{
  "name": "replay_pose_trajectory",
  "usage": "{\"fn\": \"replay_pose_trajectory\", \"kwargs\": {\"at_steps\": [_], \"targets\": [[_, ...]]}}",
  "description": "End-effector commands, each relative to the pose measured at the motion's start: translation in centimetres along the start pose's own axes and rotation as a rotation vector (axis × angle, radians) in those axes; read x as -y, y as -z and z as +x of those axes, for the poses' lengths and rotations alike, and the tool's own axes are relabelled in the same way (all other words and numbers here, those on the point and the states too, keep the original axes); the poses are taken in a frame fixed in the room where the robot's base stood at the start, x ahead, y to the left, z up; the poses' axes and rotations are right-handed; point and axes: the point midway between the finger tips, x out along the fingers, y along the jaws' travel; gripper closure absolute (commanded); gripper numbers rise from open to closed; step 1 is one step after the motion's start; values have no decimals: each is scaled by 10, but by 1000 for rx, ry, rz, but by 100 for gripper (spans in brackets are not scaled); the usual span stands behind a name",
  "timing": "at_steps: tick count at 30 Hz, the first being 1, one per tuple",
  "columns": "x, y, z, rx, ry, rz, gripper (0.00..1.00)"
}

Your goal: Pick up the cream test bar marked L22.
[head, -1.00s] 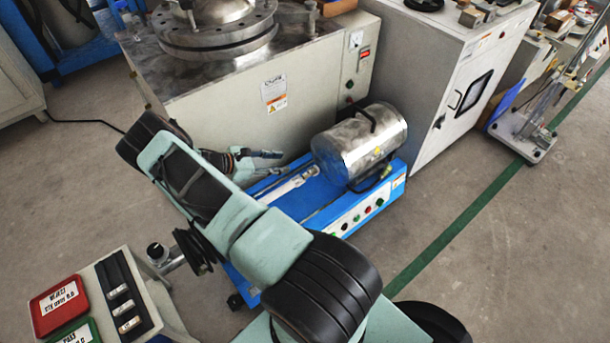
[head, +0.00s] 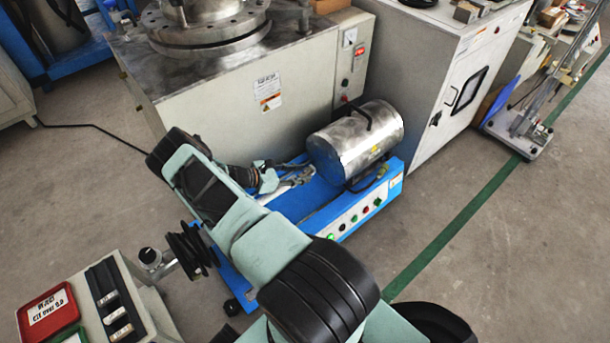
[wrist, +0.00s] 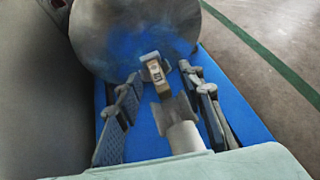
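A cream bar (wrist: 155,74) with a dark printed label shows in the wrist view, in front of the round end of the metal cylinder (wrist: 135,35). Its marking is too blurred to read. It appears to stand at the end of a light grey rod-like holder (wrist: 182,132) above the blue base. My gripper (wrist: 161,80) is open, with one finger on each side of the bar; contact cannot be made out. In the head view my gripper (head: 295,177) is over the blue base, left of the cylinder (head: 356,140); the bar is not distinguishable there.
The blue base (head: 300,203) has buttons along its front. A large grey machine (head: 225,105) stands close behind. At lower left, a side table holds a black rack (head: 102,283) with several small labelled pieces and a red tray (head: 68,318).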

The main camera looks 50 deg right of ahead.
Motion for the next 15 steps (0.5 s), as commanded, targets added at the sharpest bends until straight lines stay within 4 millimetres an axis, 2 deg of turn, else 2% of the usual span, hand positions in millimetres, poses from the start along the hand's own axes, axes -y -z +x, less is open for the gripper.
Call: {"fn": "replay_pose_trajectory", "kwargs": {"at_steps": [5,12,14,15], "targets": [[0,0,-1,-1,-1,0,67],[0,0,-1,-1,-1,0,93],[0,0,-1,-1,-1,0,100],[0,0,-1,-1,0,0,100]]}}
